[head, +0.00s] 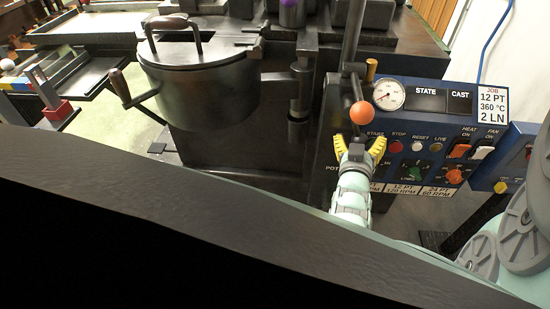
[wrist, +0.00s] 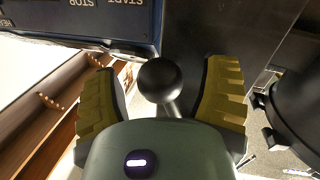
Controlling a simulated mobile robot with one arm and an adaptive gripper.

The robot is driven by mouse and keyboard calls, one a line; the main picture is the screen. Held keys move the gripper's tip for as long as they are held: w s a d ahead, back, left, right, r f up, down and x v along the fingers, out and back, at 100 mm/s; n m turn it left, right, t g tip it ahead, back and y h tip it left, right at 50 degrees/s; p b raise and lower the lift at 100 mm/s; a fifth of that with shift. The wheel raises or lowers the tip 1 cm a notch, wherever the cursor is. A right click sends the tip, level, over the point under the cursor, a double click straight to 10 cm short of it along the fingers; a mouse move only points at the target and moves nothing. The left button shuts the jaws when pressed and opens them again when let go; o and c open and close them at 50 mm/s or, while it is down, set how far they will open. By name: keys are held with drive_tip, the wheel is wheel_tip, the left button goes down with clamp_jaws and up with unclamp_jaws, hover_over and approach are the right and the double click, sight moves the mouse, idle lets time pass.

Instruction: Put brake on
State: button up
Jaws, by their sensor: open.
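No label in view marks the brake. In the head view, a lever with an orange ball knob (head: 362,113) stands just beyond my gripper (head: 360,147), at the left side of the blue control panel. My gripper has yellow ribbed fingers, spread apart. In the wrist view, a dark ball knob (wrist: 160,80) on a short rod sits between the open fingers of my gripper (wrist: 165,95), with a gap on each side. I cannot tell whether this is the orange knob in shadow or another one.
The blue control panel (head: 425,118) carries a gauge (head: 389,94), buttons and switches close to my gripper's right. A dark lidded pot (head: 203,85) with a side handle stands at left. A job card (head: 492,103) is at the panel's upper right.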

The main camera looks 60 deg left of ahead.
sight(323, 132)
clamp_jaws()
idle(0.5)
drive_tip(key=shift+s, duration=0.1)
drive_tip(key=shift+s+a+m+g+p, duration=0.35)
drive_tip(key=shift+s+a+m+p, duration=0.7)
drive_tip(key=shift+m, duration=0.4)
drive_tip(key=shift+s+a+m+g+p, duration=0.4)
drive_tip(key=shift+s+a+m+p, duration=0.5)
drive_tip(key=shift+s+m, duration=0.45)
drive_tip(key=shift+s+a+m+g+p, duration=0.35)
drive_tip(key=shift+s+a+m+p, duration=0.65)
drive_tip(key=shift+m, duration=0.6)
unclamp_jaws()
